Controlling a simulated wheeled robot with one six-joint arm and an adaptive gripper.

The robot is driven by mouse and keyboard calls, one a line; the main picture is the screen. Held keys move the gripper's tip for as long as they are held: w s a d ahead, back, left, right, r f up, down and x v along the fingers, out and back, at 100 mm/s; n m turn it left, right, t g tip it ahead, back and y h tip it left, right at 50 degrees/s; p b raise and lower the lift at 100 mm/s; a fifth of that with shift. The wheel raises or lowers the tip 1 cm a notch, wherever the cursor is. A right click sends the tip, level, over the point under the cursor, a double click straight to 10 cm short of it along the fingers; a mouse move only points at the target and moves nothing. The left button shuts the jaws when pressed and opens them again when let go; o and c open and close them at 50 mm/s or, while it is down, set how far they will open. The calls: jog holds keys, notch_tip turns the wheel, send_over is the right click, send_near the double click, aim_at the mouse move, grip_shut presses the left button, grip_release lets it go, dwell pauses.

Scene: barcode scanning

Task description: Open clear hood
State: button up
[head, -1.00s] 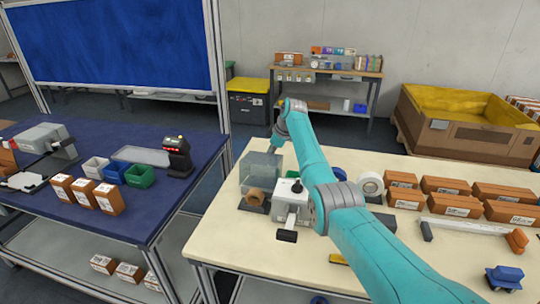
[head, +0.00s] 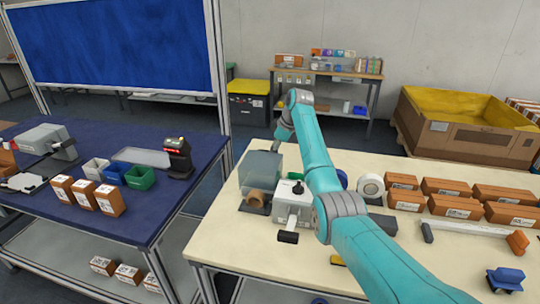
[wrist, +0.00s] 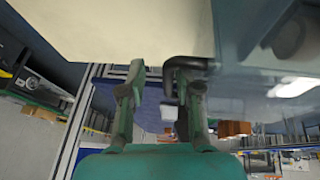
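The clear hood (head: 262,168) is a grey see-through box on the machine at the left end of the cream table in the head view. It covers a brown roll (head: 256,197). In the wrist view the hood (wrist: 265,90) fills the right side, with a dark handle (wrist: 188,64) at its edge. My gripper (wrist: 157,82) has its two fingers apart. The right finger is at the handle; I cannot tell whether it touches. The space between the fingertips looks empty. In the head view the fingers are hidden behind the hood and my arm.
A white-grey lever unit (head: 293,203) stands just right of the hood. A white tape roll (head: 370,186) and several brown boxes (head: 439,186) lie farther right. The blue table (head: 130,222) with a scanner (head: 178,157) is to the left, across a gap.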

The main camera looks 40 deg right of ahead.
jog(key=d+v, duration=0.1)
jog(key=v, duration=0.6)
jog(key=shift+w+r, duration=0.15)
jog(key=shift+w, duration=0.1)
